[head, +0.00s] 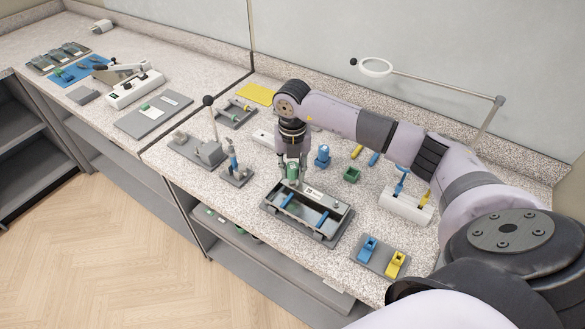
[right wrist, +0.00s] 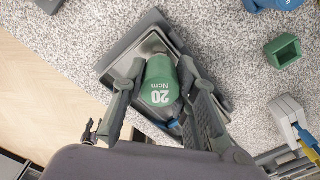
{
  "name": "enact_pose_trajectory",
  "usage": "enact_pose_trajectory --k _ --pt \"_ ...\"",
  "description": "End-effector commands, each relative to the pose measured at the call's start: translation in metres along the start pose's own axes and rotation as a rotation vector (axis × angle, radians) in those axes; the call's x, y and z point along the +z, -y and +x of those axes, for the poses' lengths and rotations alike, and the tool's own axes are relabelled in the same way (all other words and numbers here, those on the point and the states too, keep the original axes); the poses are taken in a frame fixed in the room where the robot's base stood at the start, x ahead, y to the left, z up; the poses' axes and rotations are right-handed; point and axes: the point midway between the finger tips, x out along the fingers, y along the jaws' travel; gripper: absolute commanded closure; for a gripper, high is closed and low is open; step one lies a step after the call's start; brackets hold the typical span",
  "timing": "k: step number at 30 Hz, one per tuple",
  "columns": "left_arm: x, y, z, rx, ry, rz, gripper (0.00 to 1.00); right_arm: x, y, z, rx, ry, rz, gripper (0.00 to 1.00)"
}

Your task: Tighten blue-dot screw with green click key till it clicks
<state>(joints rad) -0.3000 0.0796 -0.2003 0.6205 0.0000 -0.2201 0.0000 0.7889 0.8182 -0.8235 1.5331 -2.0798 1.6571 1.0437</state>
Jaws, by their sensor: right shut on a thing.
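My right gripper (head: 292,176) is shut on the green click key (right wrist: 160,85), a green cylinder marked "20 Ncm". It also shows between the fingers in the head view (head: 292,170). The key is over the back left part of a dark grey tray-like fixture (head: 330,238), which has blue bars inside and a light labelled strip. Part of the fixture shows under the gripper in the right wrist view (right wrist: 118,55). The key's lower end is hidden, so I cannot tell whether it touches anything. I cannot make out the blue-dot screw. My left gripper is not in view.
A blue holder (head: 322,157) and an open green block (head: 352,174) stand behind and right of the fixture. A white rack (head: 405,207) with blue and yellow tools is at right. A plate with blue and yellow blocks (head: 380,258) is in front. A lever press (head: 208,150) stands left.

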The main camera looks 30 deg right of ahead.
Motion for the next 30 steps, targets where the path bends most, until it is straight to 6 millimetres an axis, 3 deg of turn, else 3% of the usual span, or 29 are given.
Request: enact_pose_trajectory --k 9,17,18,23,30 --pt "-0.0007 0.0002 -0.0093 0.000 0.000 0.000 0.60 -0.0003 0.0000 -0.0009 -0.001 -0.001 0.265 1.00" --pt "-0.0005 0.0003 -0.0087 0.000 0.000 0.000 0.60 0.0001 0.0001 0.0003 -0.001 0.000 0.300 1.00" --pt "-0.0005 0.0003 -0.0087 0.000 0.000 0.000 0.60 0.0001 0.0001 0.0003 -0.001 0.000 0.300 0.72" --pt "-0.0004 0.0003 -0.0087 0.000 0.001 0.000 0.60 0.0000 0.0001 0.0003 -0.001 0.000 0.299 0.61" --pt "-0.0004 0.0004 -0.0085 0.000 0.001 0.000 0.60 0.0000 0.0000 0.0003 -0.001 0.000 0.297 0.61"
